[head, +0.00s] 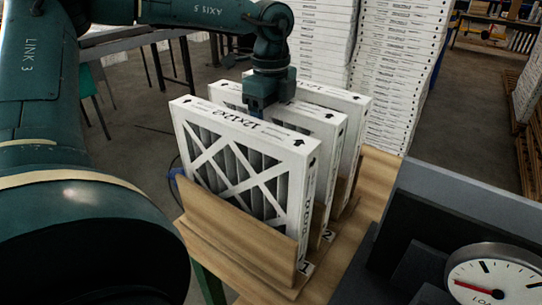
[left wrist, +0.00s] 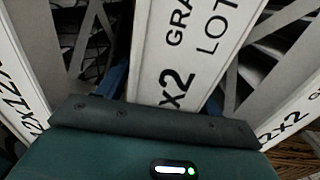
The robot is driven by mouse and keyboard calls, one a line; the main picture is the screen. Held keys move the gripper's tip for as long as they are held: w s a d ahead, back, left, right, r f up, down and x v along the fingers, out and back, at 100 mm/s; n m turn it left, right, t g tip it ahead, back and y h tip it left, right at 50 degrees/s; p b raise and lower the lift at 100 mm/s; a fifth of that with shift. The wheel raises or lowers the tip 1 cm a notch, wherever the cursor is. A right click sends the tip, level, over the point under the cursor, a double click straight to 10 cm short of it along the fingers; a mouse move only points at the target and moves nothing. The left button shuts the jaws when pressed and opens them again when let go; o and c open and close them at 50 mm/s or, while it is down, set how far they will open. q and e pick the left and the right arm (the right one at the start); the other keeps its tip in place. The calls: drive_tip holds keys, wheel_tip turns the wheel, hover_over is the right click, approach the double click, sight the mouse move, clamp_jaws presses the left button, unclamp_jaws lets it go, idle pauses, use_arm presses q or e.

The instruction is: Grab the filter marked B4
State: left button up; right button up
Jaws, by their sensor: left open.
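Three white-framed filters with pleated grey faces stand upright in a wooden rack (head: 230,232). They are the front filter (head: 250,165), the middle filter (head: 333,135) and the back filter (head: 355,104). I cannot read a B4 mark on any of them. My left gripper (head: 262,117) is over the top edge of the middle filter, pointing down. In the left wrist view, its blue fingers (left wrist: 165,92) stand open on either side of the middle filter's top edge (left wrist: 188,45), which reads "GRA", "LOT" and "x2". Finger contact is unclear. My right gripper is out of view.
Rack labels 1 (head: 304,268) and 2 (head: 328,237) sit by the front slots. A tall stack of white boxes (head: 395,70) stands behind. A dial gauge (head: 495,275) and dark block (head: 440,245) are at the lower right. Neighbouring filters stand close on both sides of the fingers.

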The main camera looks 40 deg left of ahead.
use_arm(q)
drive_tip(key=shift+c, duration=0.4)
drive_tip(key=c, duration=1.3)
